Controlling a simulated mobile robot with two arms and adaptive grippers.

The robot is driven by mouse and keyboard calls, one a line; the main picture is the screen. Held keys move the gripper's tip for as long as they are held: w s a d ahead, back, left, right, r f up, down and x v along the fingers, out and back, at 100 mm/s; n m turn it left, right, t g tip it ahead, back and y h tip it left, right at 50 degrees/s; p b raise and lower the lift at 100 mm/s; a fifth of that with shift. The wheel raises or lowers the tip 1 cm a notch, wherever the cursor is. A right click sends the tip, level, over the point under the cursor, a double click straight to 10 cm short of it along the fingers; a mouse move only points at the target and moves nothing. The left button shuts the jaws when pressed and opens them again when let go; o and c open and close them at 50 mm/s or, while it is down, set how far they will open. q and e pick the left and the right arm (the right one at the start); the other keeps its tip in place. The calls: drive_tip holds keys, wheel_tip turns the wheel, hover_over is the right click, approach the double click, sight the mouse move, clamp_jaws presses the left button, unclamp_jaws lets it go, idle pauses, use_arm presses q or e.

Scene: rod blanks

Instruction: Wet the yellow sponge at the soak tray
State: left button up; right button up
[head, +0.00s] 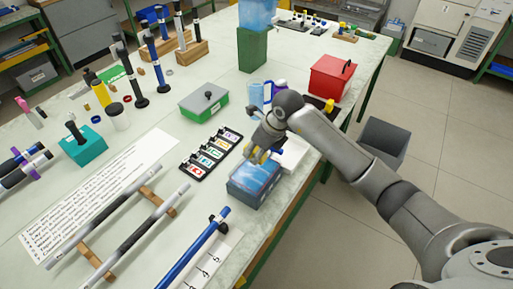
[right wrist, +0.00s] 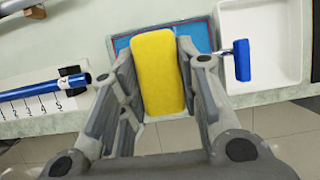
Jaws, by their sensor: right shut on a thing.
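My right gripper (head: 258,153) is shut on the yellow sponge (right wrist: 158,75), which sits upright between its fingers in the right wrist view. In the head view only small yellow parts of the sponge show among the fingers. The soak tray (head: 240,196) is a dark blue-grey box with a lighter blue inside, near the table's right edge. The gripper is over the tray's far part. In the right wrist view the tray (right wrist: 197,32) lies behind the sponge. I cannot tell whether the sponge touches what is inside. My left gripper is not in view.
A white tray (right wrist: 262,45) stands beside the soak tray, with a blue roller (right wrist: 243,60) at its edge. A black rack of lettered cards (head: 211,154), a blue rod (head: 203,247) and a ruler strip (head: 215,262) are close by. A red box (head: 330,78) stands farther back.

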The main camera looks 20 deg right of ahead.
drive_tip(key=b, duration=0.2)
hover_over(254, 174)
drive_tip(key=f, duration=0.4)
drive_tip(key=shift+s+d+f, duration=0.15)
drive_tip(key=shift+s+d, duration=0.15)
drive_tip(key=shift+s, duration=0.05)
wheel_tip(254, 174, down, 4)
drive_tip(key=b, duration=0.3)
drive_tip(key=shift+b, duration=0.3)
drive_tip(key=shift+s, duration=0.1)
drive_tip(key=shift+s+f, duration=0.15)
drive_tip(key=shift+f, duration=0.1)
drive_tip(key=shift+r, duration=0.15)
drive_tip(key=shift+w+r+p, duration=0.25)
drive_tip(key=shift+r+p, duration=0.4)
drive_tip(key=shift+r, duration=0.25)
wheel_tip(254, 174, up, 3)
drive_tip(key=shift+f+p, duration=0.2)
drive_tip(key=shift+p, duration=0.4)
drive_tip(key=shift+r+p, duration=0.5)
drive_tip(key=shift+r, duration=0.45)
